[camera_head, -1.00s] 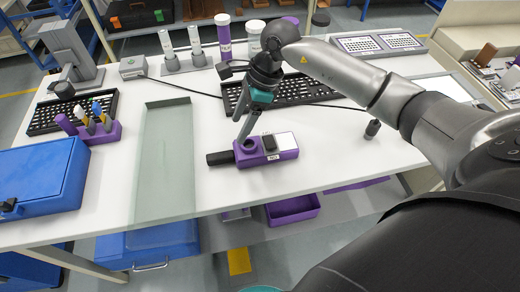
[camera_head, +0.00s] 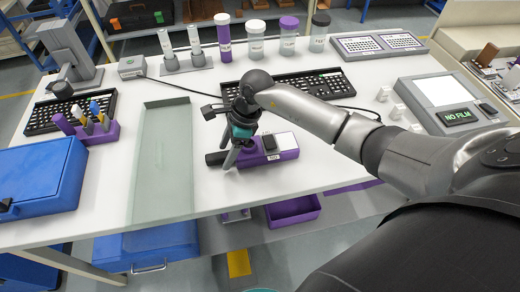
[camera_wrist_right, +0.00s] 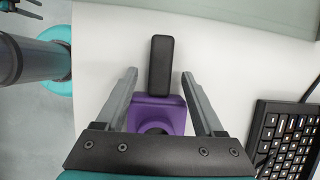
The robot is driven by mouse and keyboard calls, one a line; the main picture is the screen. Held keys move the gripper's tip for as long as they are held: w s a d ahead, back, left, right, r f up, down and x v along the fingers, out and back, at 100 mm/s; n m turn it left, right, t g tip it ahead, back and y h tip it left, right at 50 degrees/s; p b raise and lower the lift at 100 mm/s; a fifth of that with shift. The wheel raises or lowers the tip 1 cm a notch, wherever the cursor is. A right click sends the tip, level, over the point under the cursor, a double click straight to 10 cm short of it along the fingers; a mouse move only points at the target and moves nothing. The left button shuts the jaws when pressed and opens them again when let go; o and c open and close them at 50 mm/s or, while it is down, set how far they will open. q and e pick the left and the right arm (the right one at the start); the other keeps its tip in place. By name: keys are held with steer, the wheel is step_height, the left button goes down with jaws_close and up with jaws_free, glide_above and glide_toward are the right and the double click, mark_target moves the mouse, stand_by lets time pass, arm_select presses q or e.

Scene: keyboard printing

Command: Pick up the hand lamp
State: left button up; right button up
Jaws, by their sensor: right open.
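The hand lamp appears to be the black bar (camera_wrist_right: 160,65) lying at the end of a purple block with a round dark hole (camera_wrist_right: 172,108). In the head view its black end (camera_head: 214,158) shows left of the purple block (camera_head: 284,155). My right gripper (camera_wrist_right: 158,76) is open, with one finger on either side of the lamp and block and a gap on both sides. In the head view my right gripper (camera_head: 229,158) points down over their junction and partly hides it. A dark part at the wrist view's top left corner (camera_wrist_right: 20,8) may be my left gripper.
A black keyboard (camera_head: 290,86) lies behind the block. A glass tray (camera_head: 163,150), a purple pen holder (camera_head: 103,133) and a blue case (camera_head: 40,175) are to the left. A grey device reading NO FILM (camera_head: 450,95) is at the right. Bare table lies in front of the block.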

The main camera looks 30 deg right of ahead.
jaws_close()
stand_by(0.4)
steer(key=shift+r, duration=0.1)
stand_by(0.8)
